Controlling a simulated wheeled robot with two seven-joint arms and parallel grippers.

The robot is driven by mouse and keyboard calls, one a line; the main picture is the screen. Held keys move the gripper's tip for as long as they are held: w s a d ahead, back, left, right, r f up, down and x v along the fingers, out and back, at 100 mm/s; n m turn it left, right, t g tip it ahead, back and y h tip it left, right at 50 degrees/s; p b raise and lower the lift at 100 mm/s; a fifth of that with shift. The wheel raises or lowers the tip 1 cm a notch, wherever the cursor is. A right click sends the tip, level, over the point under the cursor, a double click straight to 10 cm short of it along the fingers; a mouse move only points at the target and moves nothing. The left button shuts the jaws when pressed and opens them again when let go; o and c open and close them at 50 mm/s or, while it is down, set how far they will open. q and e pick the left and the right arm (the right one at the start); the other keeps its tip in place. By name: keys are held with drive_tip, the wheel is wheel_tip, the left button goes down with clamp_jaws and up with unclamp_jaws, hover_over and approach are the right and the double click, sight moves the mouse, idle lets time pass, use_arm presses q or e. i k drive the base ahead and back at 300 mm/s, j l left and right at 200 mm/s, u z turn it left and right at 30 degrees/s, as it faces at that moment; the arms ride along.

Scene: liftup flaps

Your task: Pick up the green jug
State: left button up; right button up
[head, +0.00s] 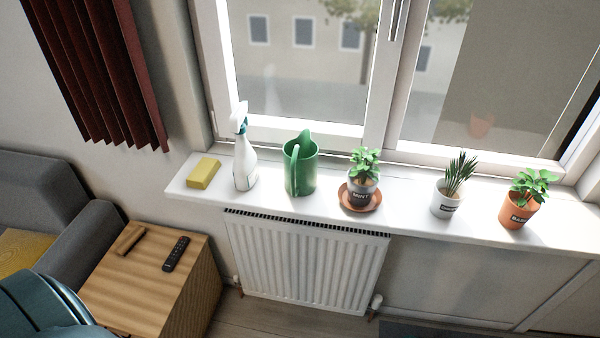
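The green jug (301,172) stands upright on the white windowsill, left of the middle of the head view. Its handle is on the side toward me and its spout points up at the back. A white spray bottle (244,160) stands to its left and a potted mint plant (362,181) to its right, both apart from it. Neither of my grippers shows in the head view.
The windowsill (408,209) also holds a yellow sponge (203,173), a chive-like plant (449,195) and a basil pot (519,213). A radiator (305,262) is below. A wooden side table (130,294) with a remote (176,254) stands lower left, beside a grey sofa (82,242).

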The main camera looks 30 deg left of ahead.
sight(300, 161)
drive_tip(key=i+l, duration=0.25)
drive_tip(key=i, duration=0.2)
drive_tip(key=i+l, duration=0.25)
drive_tip(key=i, duration=0.25)
drive_tip(key=u, duration=1.75)
